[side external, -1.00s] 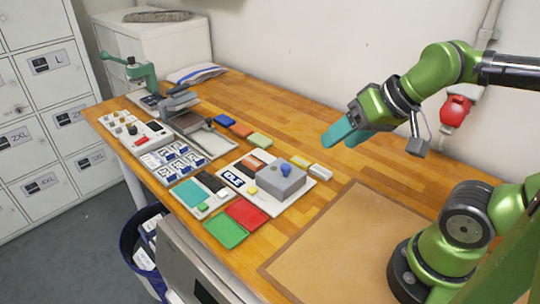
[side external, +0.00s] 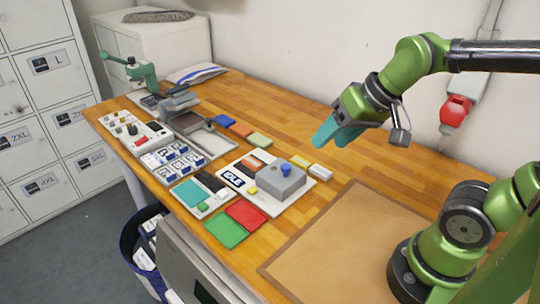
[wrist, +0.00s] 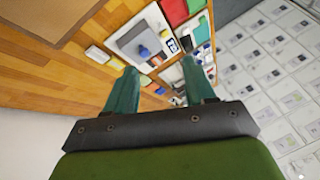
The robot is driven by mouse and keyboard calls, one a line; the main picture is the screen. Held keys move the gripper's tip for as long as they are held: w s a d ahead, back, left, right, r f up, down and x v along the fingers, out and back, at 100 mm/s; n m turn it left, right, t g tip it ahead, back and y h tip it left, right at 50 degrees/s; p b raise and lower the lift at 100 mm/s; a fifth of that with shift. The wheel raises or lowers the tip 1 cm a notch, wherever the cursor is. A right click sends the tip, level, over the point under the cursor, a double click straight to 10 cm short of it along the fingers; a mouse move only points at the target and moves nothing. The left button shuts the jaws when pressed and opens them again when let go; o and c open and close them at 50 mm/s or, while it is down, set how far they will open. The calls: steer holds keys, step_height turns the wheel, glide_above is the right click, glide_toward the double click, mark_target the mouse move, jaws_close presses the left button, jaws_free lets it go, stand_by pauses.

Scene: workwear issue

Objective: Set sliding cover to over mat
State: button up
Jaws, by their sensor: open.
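The grey sliding cover (side external: 280,182) with a blue knob (side external: 285,169) sits on a white board (side external: 265,207) in the middle of the bench. A small orange-brown pad (side external: 258,162) lies open beside the cover on this board; I cannot tell if it is the mat. The cover also shows in the wrist view (wrist: 133,40), with its blue knob (wrist: 145,52). My gripper (side external: 324,137) is open and empty, above and to the right of the cover in the side view, apart from it. The wrist view shows its teal fingers (wrist: 160,75) spread.
Yellow and white blocks (side external: 310,166) lie right behind the board. Green and red squares (side external: 226,230) lie in front. A panel with a teal pad (side external: 188,192) and a tray of labelled tiles (side external: 172,162) stand left. A large tan mat (side external: 345,245) covers the bench front right.

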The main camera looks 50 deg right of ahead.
mark_target(286, 166)
steer(key=shift+w+d+m+g+h, duration=0.5)
steer(key=shift+w+d+m+g, duration=0.65)
steer(key=shift+w, duration=2.55)
steer(key=shift+w+d+m+g+h, duration=0.6)
steer(key=shift+w+m+g, duration=1)
steer(key=shift+w, duration=2.05)
steer(key=shift+n+g, duration=0.25)
step_height(286, 166, down, 16)
steer(key=shift+f, duration=0.25)
jaws_close()
